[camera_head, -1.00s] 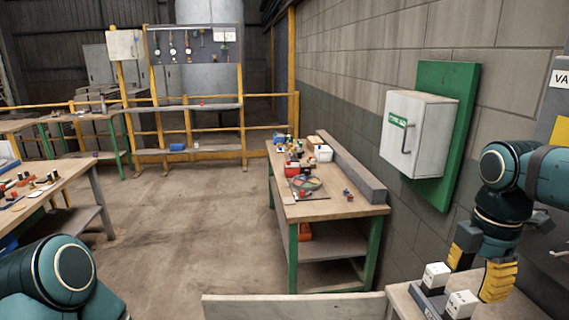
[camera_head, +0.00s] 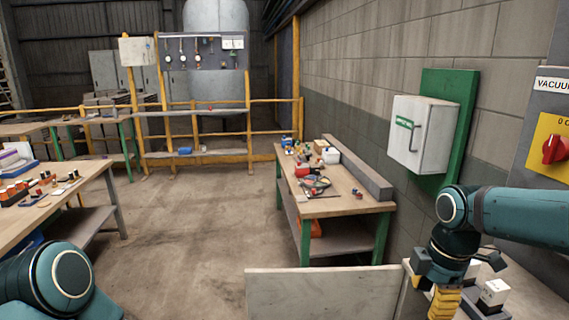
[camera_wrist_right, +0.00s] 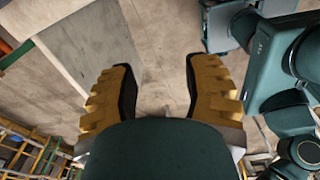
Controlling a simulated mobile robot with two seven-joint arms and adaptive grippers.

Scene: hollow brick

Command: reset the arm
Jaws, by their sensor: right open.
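My right gripper (camera_head: 444,306) hangs down at the lower right of the head view, in front of the near table with the white blocks. Its yellow ridged fingers are partly cut off by the frame's bottom edge. In the right wrist view the two fingers (camera_wrist_right: 160,70) stand apart with nothing between them, over bare concrete floor. My right arm comes in from the right, bent at a teal joint. Of my left arm only a teal rounded joint shows at the lower left; its gripper is out of view.
White blocks (camera_head: 493,291) on a dark holder stand just right of my right gripper, partly behind it. A pale board (camera_head: 320,292) stands left of it. A workbench (camera_head: 345,205) with small parts, a white wall cabinet (camera_head: 418,133) and a red-knob panel (camera_head: 545,145) are beyond.

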